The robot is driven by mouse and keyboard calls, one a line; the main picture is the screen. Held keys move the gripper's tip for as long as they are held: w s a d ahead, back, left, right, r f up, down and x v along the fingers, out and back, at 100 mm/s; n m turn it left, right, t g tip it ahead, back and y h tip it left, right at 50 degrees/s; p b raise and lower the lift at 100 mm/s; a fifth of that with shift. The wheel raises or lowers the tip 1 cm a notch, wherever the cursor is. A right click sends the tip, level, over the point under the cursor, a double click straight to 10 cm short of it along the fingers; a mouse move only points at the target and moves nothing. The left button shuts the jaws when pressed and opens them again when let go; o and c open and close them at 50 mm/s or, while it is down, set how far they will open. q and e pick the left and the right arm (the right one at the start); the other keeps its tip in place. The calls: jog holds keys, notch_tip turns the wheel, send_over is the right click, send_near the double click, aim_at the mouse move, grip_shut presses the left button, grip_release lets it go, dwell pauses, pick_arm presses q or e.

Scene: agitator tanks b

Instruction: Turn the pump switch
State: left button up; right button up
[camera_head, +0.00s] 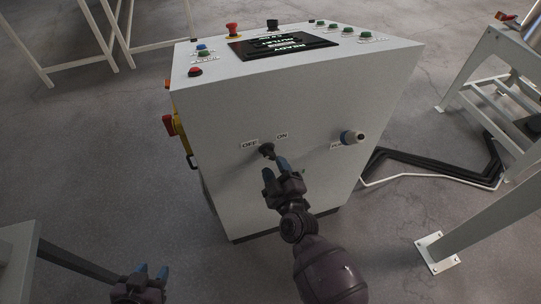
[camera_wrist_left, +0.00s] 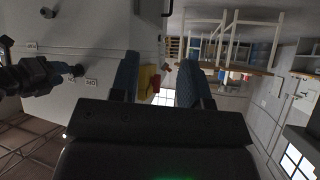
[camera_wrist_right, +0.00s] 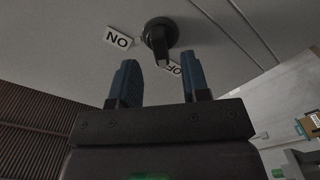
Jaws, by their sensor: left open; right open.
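The pump switch is a black rotary knob (camera_head: 267,149) on the front face of the grey cabinet (camera_head: 228,130). An OFF label (camera_head: 250,144) is on its left and an ON label (camera_head: 282,136) on its upper right. My right gripper (camera_head: 276,169) is just in front of the knob, open and empty. The right wrist view shows the knob (camera_wrist_right: 158,38) just beyond the two blue fingertips, with its handle lined up with the gap; part of the OFF label is hidden by a finger. My left gripper (camera_head: 151,271) is open and empty, low at the left, away from the cabinet.
The sloped top carries a screen (camera_head: 285,45), several coloured buttons and a red emergency button (camera_head: 233,29). A yellow-red side switch (camera_head: 170,125) is at left. Black cables (camera_head: 440,165) lie on the right.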

aim_at(271, 159)
jog(key=x, duration=0.3)
jog(key=shift+w+a+f, duration=0.1)
jog(key=shift+f, duration=0.05)
jog(key=shift+w+a+b, duration=0.15)
jog(key=shift+w+b, duration=0.2)
jog(key=shift+w, duration=0.15)
jog(key=c, duration=0.6)
jog(key=shift+o, duration=0.2)
